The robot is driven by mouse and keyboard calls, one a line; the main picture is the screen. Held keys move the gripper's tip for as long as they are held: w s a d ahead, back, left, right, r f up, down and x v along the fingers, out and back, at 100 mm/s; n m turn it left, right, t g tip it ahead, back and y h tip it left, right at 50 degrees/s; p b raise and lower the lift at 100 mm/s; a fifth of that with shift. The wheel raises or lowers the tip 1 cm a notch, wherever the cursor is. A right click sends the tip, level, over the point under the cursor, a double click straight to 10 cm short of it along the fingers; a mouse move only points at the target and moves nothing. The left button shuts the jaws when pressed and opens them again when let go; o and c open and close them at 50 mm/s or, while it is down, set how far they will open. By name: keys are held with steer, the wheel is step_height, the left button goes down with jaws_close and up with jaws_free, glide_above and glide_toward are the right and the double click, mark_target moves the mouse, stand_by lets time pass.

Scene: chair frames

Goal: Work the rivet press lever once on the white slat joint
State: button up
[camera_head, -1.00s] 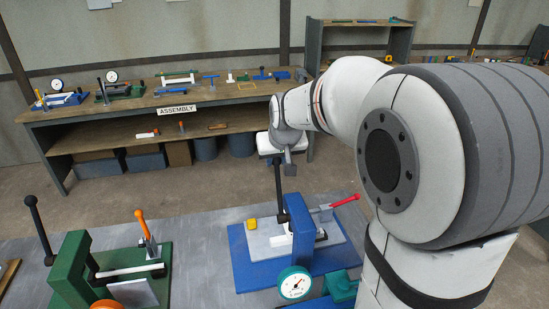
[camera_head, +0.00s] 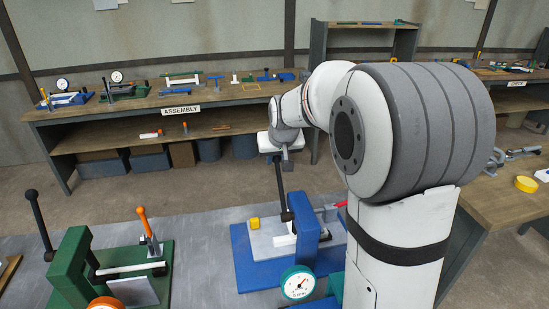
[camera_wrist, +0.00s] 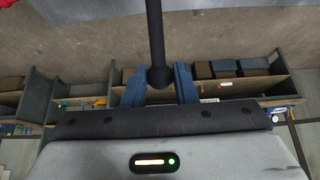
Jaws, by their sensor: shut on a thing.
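The blue rivet press (camera_head: 305,238) stands on the grey bench, with its black lever (camera_head: 281,188) pointing nearly upright. A white slat (camera_head: 284,240) lies on the press's light plate, partly hidden by the press body. My gripper (camera_head: 279,156) is at the top of this lever. In the wrist view, the lever's round black knob (camera_wrist: 158,78) sits between the blue fingers of my gripper (camera_wrist: 159,86), which are shut on it. The red clamp handle (camera_head: 341,204) is partly hidden by my arm.
A green press (camera_head: 76,262) with its own black lever (camera_head: 38,222), orange handle (camera_head: 142,222) and white slat (camera_head: 130,269) stands at left. A teal gauge (camera_head: 298,283) is at the front of the blue press. The assembly bench (camera_head: 120,113) stands behind, across open floor.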

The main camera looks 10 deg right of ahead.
steer(key=shift+w, duration=0.1)
steer(key=shift+b+x, duration=1.05)
steer(key=shift+x, duration=0.85)
steer(key=shift+w+r, duration=0.15)
steer(key=shift+w, duration=0.05)
steer(key=shift+s+f+p+v, duration=0.15)
steer(key=shift+s+p+v, duration=0.05)
steer(key=shift+v, duration=0.85)
steer(key=shift+s+f+p+v, duration=0.1)
steer(key=shift+s+p+v, duration=0.15)
steer(key=shift+v, duration=0.75)
steer(key=shift+s+f+p+v, duration=0.15)
steer(key=shift+s+p+v, duration=0.05)
steer(key=shift+v, duration=0.85)
steer(key=shift+r, duration=0.1)
